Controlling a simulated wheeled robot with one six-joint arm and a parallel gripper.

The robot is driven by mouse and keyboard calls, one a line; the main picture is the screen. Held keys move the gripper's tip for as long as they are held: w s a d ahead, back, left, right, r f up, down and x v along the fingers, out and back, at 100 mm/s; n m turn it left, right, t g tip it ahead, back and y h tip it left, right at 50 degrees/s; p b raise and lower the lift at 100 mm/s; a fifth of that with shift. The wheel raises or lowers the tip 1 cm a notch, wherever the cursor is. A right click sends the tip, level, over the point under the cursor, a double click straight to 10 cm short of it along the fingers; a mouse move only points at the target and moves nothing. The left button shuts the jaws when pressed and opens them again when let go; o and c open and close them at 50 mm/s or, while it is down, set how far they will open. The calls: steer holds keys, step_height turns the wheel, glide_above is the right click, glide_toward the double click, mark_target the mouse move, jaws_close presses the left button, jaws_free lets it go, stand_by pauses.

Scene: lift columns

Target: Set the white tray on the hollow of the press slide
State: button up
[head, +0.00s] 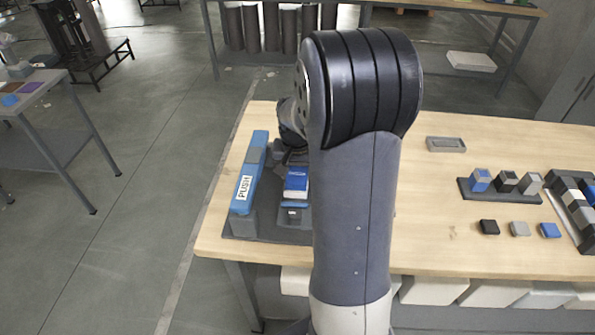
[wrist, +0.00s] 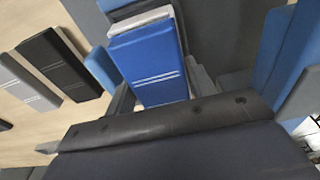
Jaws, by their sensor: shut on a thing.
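The white tray (wrist: 142,19) shows only as a pale edge behind a blue striped block (wrist: 148,62), which hides most of it. My gripper (wrist: 160,92) is shut on the white tray, with a grey finger on each side of this stack. In the head view the blue block (head: 296,183) is just right of the press. The press has a blue bar (head: 253,160) with a PUSH label and a dark base (head: 262,229). A blue part with a small slot (head: 293,212) is at its front. I cannot make out the slide's hollow, or whether the tray touches it.
A shallow grey tray (head: 446,144) lies right of my arm. A dark rack (head: 500,196) holds three blocks, with several small flat pieces in front. Black (wrist: 55,62) and grey (wrist: 25,82) striped pieces show at left in the wrist view. Wooden table between is clear.

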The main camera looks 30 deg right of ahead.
steer(key=shift+f+b, duration=0.6)
steer(key=shift+f, duration=0.2)
stand_by(1.0)
steer(key=o, duration=1.1)
steer(key=shift+c, duration=0.2)
steer(key=shift+o, duration=0.4)
steer(key=shift+o, duration=1.2)
steer(key=shift+r+p, duration=2.7)
steer(key=shift+r, duration=0.85)
steer(key=shift+f, duration=0.1)
